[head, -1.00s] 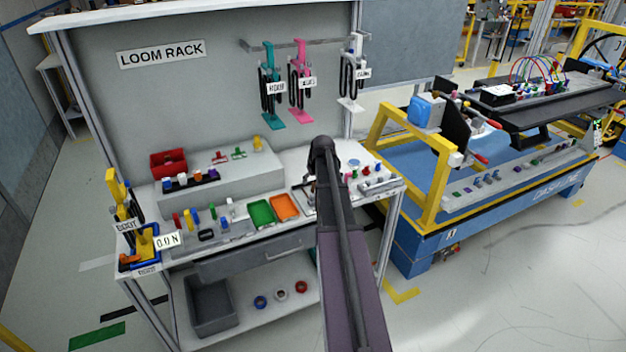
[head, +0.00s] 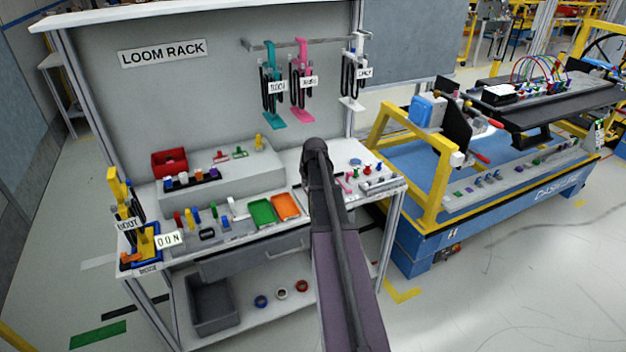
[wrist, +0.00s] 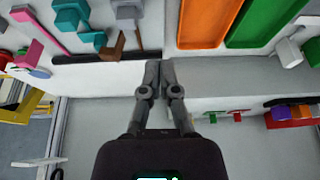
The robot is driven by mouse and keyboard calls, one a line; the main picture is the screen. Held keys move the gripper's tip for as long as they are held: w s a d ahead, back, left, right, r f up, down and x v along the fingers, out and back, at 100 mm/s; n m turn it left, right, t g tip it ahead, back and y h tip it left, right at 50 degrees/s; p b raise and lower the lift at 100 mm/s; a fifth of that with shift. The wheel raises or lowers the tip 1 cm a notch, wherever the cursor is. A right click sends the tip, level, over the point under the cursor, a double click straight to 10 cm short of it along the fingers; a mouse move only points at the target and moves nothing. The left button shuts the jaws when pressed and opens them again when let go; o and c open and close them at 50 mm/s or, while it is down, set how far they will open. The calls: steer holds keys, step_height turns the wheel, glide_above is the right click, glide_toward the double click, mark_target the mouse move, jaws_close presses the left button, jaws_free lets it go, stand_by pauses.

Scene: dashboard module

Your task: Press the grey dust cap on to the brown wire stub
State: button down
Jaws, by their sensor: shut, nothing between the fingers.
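My gripper (wrist: 154,75) is shut and empty in the wrist view, its fingertips together in front of the bench edge. A brown wire stub (wrist: 114,50) lies to the left of the fingertips, apart from them. A grey block-like piece (wrist: 128,10), which looks like the dust cap, is above the brown stub near the top edge. I cannot tell whether the grey piece touches the stub. In the head view my arm hides the gripper, and I cannot make out the stub or the cap there.
Teal pieces (wrist: 72,15) and a pink piece (wrist: 22,18) sit left of the grey one. An orange tray (wrist: 207,20) and a green tray (wrist: 262,22) lie to the right. The loom rack bench (head: 230,175) also holds a red bin (head: 169,163) and several small parts.

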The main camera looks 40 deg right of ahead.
steer(key=s+a+n+g, duration=0.1)
steer(key=s+a, duration=0.4)
steer(key=a, duration=0.8)
steer(key=s+a+g, duration=0.1)
steer(key=s+a, duration=0.5)
steer(key=a, duration=0.7)
steer(key=s+a+f+n+g, duration=0.1)
steer(key=s+a, duration=0.4)
steer(key=a, duration=0.8)
steer(key=shift+s+n+g+y, duration=0.3)
steer(key=shift+s+g+y, duration=0.1)
steer(key=shift+g, duration=0.2)
steer(key=shift+d+f, duration=0.1)
steer(key=shift+d, duration=0.05)
